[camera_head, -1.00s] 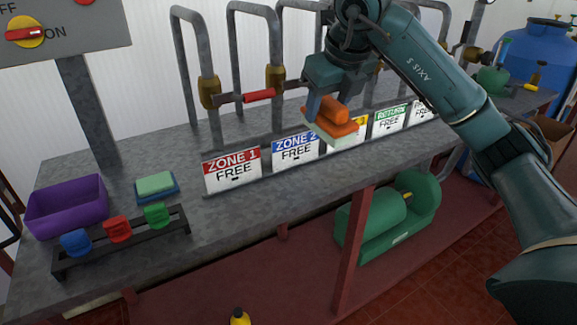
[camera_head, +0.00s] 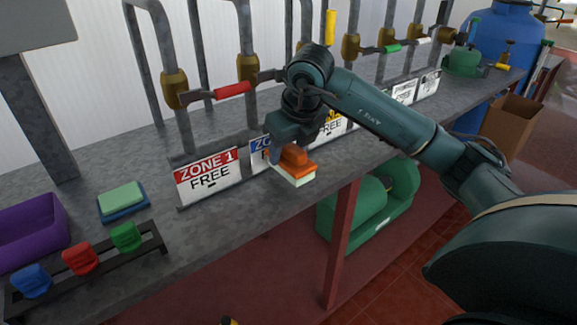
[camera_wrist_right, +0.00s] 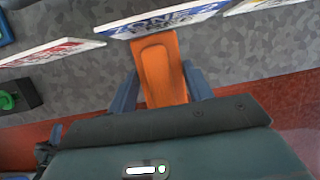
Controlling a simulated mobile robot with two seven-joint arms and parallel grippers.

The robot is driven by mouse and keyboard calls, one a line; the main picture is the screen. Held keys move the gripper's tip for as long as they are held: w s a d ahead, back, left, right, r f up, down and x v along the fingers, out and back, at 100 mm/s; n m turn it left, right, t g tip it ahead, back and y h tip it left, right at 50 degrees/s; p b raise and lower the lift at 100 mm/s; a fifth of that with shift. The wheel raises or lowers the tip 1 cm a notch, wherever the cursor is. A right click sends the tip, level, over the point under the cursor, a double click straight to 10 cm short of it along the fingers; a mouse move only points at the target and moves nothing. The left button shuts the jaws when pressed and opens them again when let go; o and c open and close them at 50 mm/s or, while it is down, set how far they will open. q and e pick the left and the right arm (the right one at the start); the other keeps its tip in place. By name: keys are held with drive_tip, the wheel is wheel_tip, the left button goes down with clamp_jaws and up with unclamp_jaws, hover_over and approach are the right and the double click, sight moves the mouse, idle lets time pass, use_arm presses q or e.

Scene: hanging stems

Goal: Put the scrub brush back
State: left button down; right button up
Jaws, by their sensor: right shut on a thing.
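The scrub brush (camera_head: 294,167) has an orange handle and a pale bristle side facing down. My right gripper (camera_head: 277,150) is shut on it and holds it near the bench's front edge, in front of the blue zone sign. In the right wrist view the orange handle (camera_wrist_right: 161,70) lies between the fingers of my right gripper (camera_wrist_right: 160,88). A green sponge-like block (camera_head: 121,197) rests on a blue base at the left of the bench. My left gripper is not in view.
The grey bench (camera_head: 215,225) carries a row of zone signs (camera_head: 208,177) below pipes with valves. A purple bin (camera_head: 30,230) and a black rack (camera_head: 150,240) with blue, red and green pieces stand at left. A green machine (camera_head: 370,205) sits below.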

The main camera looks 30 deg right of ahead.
sight(288, 165)
wheel_tip(288, 165, down, 4)
drive_tip(key=shift+f, duration=0.2)
drive_tip(key=o, duration=0.9)
drive_tip(key=shift+o, duration=0.2)
drive_tip(key=v, duration=1.2)
